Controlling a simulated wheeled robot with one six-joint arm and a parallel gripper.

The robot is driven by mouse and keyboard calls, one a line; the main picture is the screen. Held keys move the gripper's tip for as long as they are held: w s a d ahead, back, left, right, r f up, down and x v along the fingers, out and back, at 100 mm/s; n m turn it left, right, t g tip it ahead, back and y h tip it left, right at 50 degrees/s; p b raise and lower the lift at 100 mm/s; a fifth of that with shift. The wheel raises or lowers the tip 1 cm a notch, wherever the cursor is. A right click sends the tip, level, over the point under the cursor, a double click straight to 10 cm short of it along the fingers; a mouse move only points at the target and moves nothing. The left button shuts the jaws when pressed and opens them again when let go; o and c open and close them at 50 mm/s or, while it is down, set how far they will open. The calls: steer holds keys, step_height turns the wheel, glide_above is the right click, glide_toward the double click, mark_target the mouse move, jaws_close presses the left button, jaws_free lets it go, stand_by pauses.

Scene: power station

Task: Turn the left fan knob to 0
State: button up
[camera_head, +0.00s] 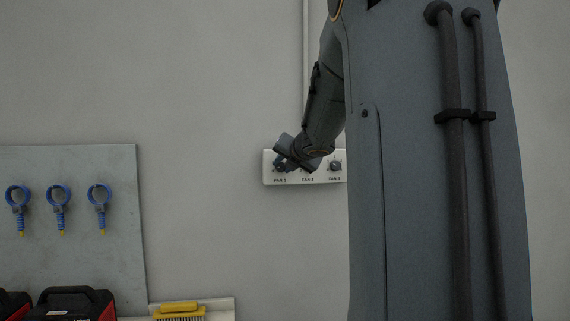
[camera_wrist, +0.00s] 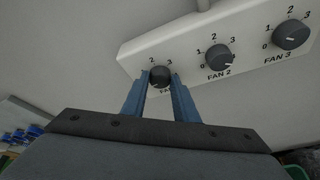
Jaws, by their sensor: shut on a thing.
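The white fan panel (camera_head: 310,181) is on the wall, and the wrist view shows it tilted (camera_wrist: 130,57). The left knob, FAN 1 (camera_wrist: 159,75), is round and dark grey. My gripper (camera_wrist: 160,82) has its two blue fingers on either side of this knob and is shut on it. In the head view my gripper (camera_head: 284,158) is at the panel's left end and partly covers the knob. The numbers 2 and 3 show above the knob; its 0 and 1 are hidden by a finger, and I cannot tell its pointer's direction.
The FAN 2 knob (camera_wrist: 219,56) is close to the right of my fingers, with the FAN 3 knob (camera_wrist: 291,34) farther right. At the left, a grey board (camera_head: 85,190) holds blue ring-topped tools. Below are red-black cases (camera_head: 75,304) and a yellow brush (camera_head: 180,311).

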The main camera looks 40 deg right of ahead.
steer(key=shift+w+a+n+g+h+p, duration=0.15)
steer(key=shift+n+g+h, duration=0.2)
steer(key=shift+n, duration=0.35)
steer(key=shift+s+a+n+g+h+p, duration=0.15)
steer(key=shift+n+h, duration=0.3)
steer(key=shift+n, duration=0.25)
steer(key=shift+w, duration=0.1)
steer(key=o, duration=1.1)
steer(key=shift+c, duration=0.2)
steer(key=p+v, duration=0.2)
steer(key=v, duration=0.5)
steer(key=shift+s+a, duration=0.15)
steer(key=shift+s, duration=0.15)
steer(key=shift+r, duration=0.15)
